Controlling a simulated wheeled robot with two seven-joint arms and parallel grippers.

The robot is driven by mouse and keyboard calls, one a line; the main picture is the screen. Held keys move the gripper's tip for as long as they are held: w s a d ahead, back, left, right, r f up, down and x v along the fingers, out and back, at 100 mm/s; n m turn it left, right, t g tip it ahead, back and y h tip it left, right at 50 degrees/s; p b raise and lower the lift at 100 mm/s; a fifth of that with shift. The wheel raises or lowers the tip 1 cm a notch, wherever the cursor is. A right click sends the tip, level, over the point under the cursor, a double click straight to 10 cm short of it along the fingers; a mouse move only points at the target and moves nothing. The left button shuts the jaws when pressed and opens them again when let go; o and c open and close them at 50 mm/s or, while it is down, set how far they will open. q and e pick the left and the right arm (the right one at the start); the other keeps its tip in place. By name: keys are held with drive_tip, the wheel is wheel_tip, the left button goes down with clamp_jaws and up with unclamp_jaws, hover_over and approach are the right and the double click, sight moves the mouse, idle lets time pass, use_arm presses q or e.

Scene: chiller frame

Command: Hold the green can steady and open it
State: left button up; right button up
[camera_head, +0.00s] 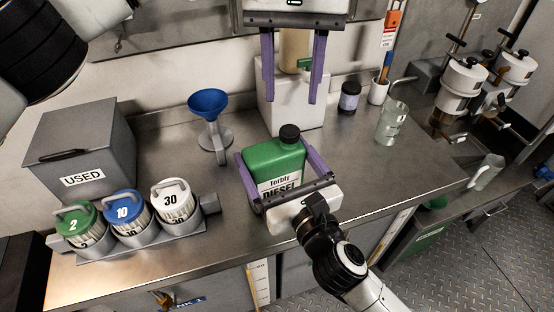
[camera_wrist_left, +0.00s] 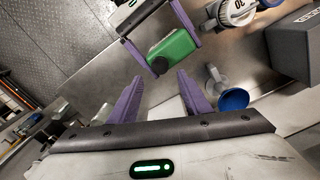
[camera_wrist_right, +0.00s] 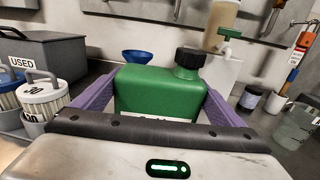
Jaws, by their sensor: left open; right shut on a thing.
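The green can (camera_head: 274,162), labelled diesel, stands upright on the steel bench with its black cap (camera_head: 289,134) on. My right gripper (camera_head: 276,158) is shut on the can, with a purple finger on each side of the body. The can and cap also fill the middle of the right wrist view (camera_wrist_right: 160,90). My left gripper (camera_head: 292,100) is open and empty. It hangs above and behind the can, fingers pointing down, in front of a white block. In the left wrist view, the can (camera_wrist_left: 172,50) lies beyond the open fingers.
A blue funnel (camera_head: 208,103) on a stand is left of the can. Numbered canisters (camera_head: 127,220) and a grey USED box (camera_head: 80,145) stand further left. A dark jar (camera_head: 349,97), a white cup (camera_head: 378,90) and a glass beaker (camera_head: 392,123) stand to the right.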

sight(290, 130)
use_arm(q)
drive_tip(key=m, duration=0.3)
drive_tip(key=shift+f+m, duration=0.1)
drive_tip(key=shift+m, duration=0.4)
drive_tip(key=shift+f, duration=0.3)
wheel_tip(290, 130, down, 7)
drive_tip(key=shift+f, duration=0.15)
